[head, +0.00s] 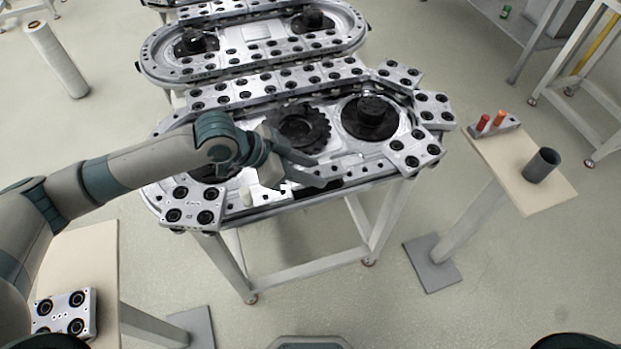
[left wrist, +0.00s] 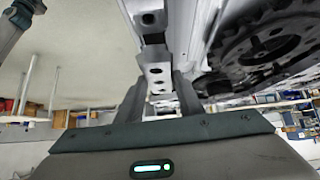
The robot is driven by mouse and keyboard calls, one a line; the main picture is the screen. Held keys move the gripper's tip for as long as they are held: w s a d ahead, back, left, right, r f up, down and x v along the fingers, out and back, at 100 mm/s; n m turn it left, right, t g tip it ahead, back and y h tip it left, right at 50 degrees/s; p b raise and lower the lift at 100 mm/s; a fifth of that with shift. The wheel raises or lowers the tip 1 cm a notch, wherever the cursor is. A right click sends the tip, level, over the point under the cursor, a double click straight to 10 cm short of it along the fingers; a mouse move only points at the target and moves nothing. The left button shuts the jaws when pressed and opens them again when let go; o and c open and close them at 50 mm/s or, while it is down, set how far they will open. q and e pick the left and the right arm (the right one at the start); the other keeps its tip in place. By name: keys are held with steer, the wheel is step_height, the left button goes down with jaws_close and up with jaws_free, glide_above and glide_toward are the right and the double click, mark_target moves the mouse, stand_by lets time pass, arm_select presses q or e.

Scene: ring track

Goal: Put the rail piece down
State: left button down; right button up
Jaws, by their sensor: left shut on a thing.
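My left gripper (head: 308,172) is low over the near side of the ring track (head: 345,172). In the left wrist view, the two fingers of my left gripper (left wrist: 160,95) are shut on a narrow grey metal piece with holes, the rail piece (left wrist: 155,72). In the head view the gripper and the track's clutter largely hide the rail piece. I cannot tell whether it touches the track. My right gripper is not in view.
Carriages with black rollers line the track's far side and both ends. Dark gear wheels (head: 300,125) sit inside the ring. A side table (head: 540,195) at right holds a grey cup (head: 541,165). Another carriage (head: 65,312) lies on a table at lower left.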

arm_select(q)
steer(key=shift+r, duration=0.1)
steer(key=shift+f+p, duration=0.75)
steer(key=shift+f, duration=1.2)
steer(key=c, duration=1.2)
jaws_free()
steer(key=shift+f, duration=0.1)
steer(key=shift+s, duration=0.1)
steer(key=shift+a, duration=0.1)
steer(key=b+v, duration=0.2)
steer(key=v, duration=0.8)
steer(key=shift+a+b, duration=0.1)
steer(key=shift+b, duration=0.3)
steer(key=shift+v, duration=0.85)
